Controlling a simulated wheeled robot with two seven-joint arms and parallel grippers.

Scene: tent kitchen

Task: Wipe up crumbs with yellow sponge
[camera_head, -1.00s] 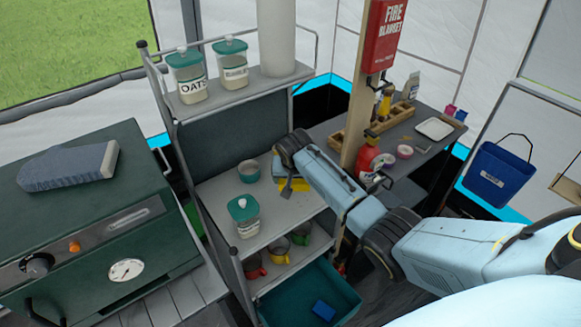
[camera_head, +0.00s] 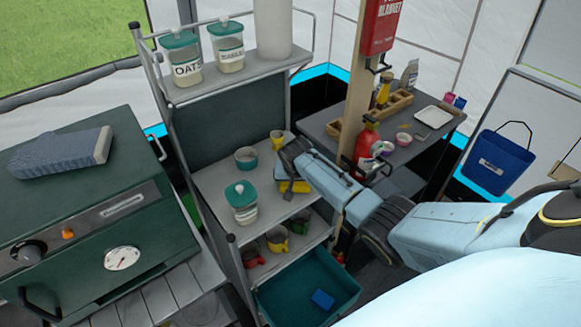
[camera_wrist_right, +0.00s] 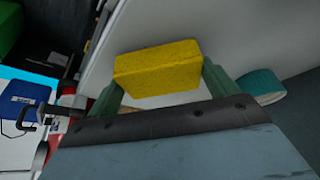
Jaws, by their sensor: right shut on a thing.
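The yellow sponge (camera_head: 297,186) is at the right side of the shelf unit's middle shelf (camera_head: 215,186). My right gripper (camera_head: 288,189) reaches in from the right and is shut on it. In the right wrist view, the sponge (camera_wrist_right: 157,68) sits between the two green fingers (camera_wrist_right: 158,85) in front of the pale shelf surface. I cannot tell whether the sponge touches the shelf. No crumbs can be made out; my gripper and arm hide part of the shelf. My left gripper is not in view.
A lidded jar (camera_head: 241,198), a teal bowl (camera_head: 246,158) and a yellow cup (camera_head: 277,138) stand on the same shelf. Several mugs (camera_head: 278,238) are on the shelf below, above a teal bin (camera_head: 335,272). A wooden post (camera_head: 353,100) rises close to my right arm.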

